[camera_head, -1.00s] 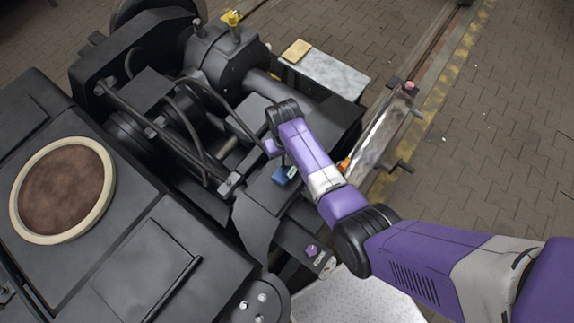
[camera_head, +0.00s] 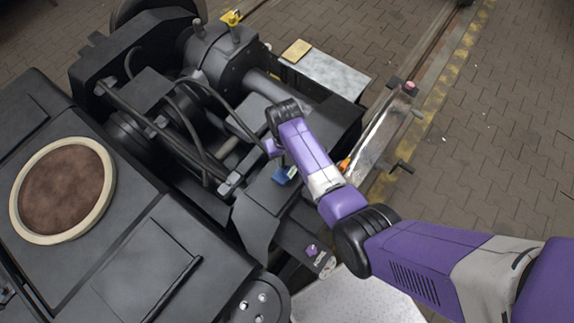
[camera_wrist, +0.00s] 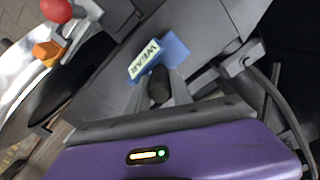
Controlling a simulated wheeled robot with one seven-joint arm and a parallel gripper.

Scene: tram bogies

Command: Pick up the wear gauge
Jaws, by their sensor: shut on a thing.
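The wear gauge (camera_wrist: 172,50) is a blue block with a pale label reading "WEAR" and a dark round grip on its near side. In the head view it shows as a small blue patch (camera_head: 284,175) just below the end of my arm. My gripper (camera_wrist: 159,88) is shut on the wear gauge, with a grey finger on each side of the dark grip. The gauge is at a dark grey surface of the bogie; I cannot tell whether it touches it. My arm hides the fingers in the head view.
Dark bogie frame, rods and hoses (camera_head: 190,150) crowd the left of my gripper. A shiny metal plate (camera_head: 380,130) with an orange piece (camera_head: 345,165) stands to the right. A light tabletop (camera_head: 350,303) lies below. Paving on the right is open.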

